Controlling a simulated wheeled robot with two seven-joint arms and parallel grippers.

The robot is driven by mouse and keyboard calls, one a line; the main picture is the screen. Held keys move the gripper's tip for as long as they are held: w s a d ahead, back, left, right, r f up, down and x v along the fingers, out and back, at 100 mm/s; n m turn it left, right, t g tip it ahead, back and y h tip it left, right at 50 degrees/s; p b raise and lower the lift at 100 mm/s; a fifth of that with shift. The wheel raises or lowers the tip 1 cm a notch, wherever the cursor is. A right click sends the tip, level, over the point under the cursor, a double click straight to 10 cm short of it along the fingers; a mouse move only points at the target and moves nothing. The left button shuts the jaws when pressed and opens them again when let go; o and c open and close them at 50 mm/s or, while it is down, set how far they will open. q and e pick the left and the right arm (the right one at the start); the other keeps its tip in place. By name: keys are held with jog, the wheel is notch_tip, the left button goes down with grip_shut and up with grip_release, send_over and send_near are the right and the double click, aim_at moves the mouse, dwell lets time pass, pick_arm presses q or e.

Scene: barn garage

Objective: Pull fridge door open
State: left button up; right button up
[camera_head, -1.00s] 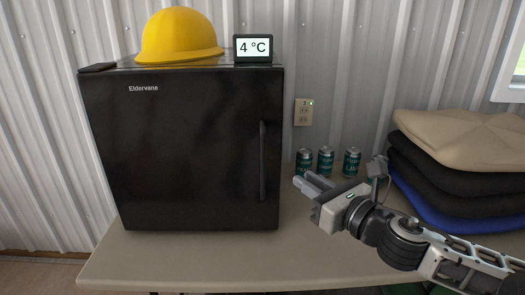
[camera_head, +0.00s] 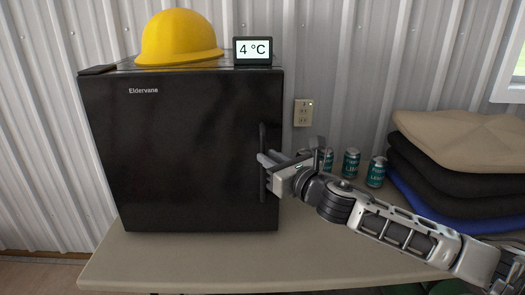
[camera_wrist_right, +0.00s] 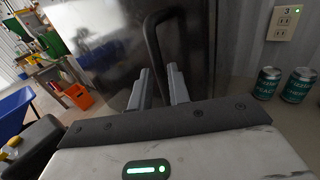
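The black fridge (camera_head: 180,160) stands on the table with its door shut against the body. Its dark vertical handle (camera_head: 263,137) is on the right side of the door front. My right gripper (camera_head: 265,160) is at the handle's lower half, coming from the right. In the right wrist view, the two grey fingers (camera_wrist_right: 160,82) are apart, and the handle (camera_wrist_right: 153,42) runs down between them. I cannot tell whether either finger touches it. My left gripper is not in view.
Green cans (camera_head: 351,163) stand behind my right arm. Folded cloths (camera_head: 450,165) are stacked at the right. The table (camera_head: 180,262) is clear in front of the fridge.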

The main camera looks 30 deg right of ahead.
jog(key=shift+w+a, duration=0.15)
jog(key=shift+w, duration=1.55)
grip_shut()
jog(key=shift+a+p, duration=0.1)
jog(key=shift+p, duration=0.2)
